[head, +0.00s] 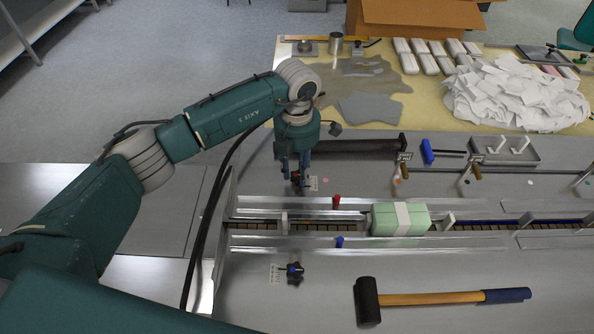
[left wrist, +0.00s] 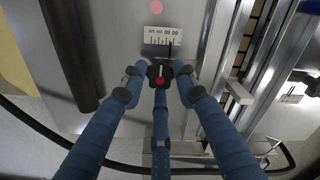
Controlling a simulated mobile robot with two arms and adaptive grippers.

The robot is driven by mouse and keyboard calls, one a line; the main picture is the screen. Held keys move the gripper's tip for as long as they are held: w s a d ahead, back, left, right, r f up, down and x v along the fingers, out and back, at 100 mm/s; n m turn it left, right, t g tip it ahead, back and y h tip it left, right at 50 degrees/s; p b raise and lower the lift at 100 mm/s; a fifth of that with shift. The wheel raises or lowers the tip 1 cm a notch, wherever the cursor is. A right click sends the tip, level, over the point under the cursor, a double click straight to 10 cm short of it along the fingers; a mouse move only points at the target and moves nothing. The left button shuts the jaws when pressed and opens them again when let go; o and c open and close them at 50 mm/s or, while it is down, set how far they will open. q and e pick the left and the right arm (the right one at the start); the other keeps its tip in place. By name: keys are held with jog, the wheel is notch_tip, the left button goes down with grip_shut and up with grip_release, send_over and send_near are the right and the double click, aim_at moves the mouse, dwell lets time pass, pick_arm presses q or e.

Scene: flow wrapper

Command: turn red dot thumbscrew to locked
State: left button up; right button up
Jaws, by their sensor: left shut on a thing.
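The red dot thumbscrew (left wrist: 160,80) is a small dark knob with a red dot on its top and a pale line beside the dot. In the left wrist view it sits just below a white scale label (left wrist: 161,37). My left gripper (left wrist: 159,84) has its blue fingers closed around the knob from several sides. In the head view my left gripper (head: 296,182) points down at the deck beside the scale label (head: 313,183), and its fingers mostly hide the thumbscrew. My right gripper is not in view.
A second dark knob with blue (head: 293,272) stands nearer the front. A mallet (head: 440,297) lies at the front right. A green package (head: 400,219) sits on the conveyor between metal rails. A dark roller (head: 352,146) lies just behind the gripper. White packets (head: 515,95) heap at the back.

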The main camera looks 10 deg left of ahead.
aim_at(297, 175)
pick_arm(q)
jog(key=o, duration=1.1)
jog(key=shift+o, duration=0.2)
jog(key=shift+r, duration=0.1)
notch_tip(297, 175, up, 12)
